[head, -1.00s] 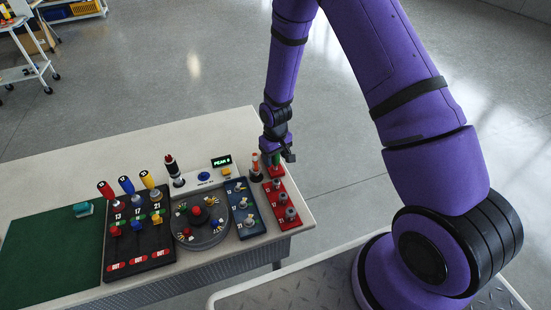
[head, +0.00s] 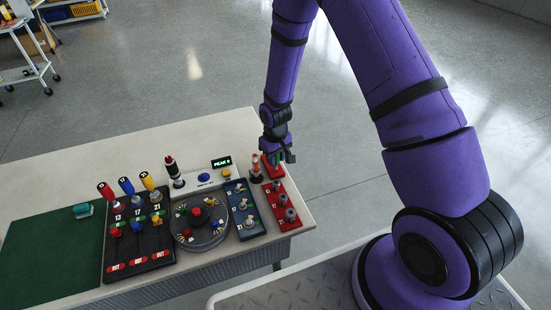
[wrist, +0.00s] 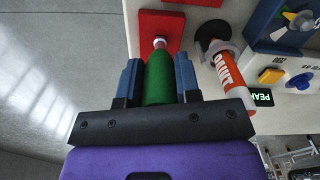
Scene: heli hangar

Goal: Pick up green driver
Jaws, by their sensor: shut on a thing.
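The green driver (wrist: 158,78) stands between the two blue fingers of my gripper (wrist: 158,80) in the wrist view. My gripper is shut on its green handle. The driver's metal shank end meets or sits just above the red board (wrist: 165,22); I cannot tell whether it is still seated. In the head view my gripper (head: 277,158) is at the far end of the red board (head: 280,198), and the driver is mostly hidden there.
An orange and white marked tube (wrist: 230,80) stands close beside my gripper on a dark base. A blue panel (head: 245,210), a round grey dial plate (head: 200,226) and a black board (head: 138,240) with several drivers stand to the left. The green mat (head: 45,262) is mostly clear.

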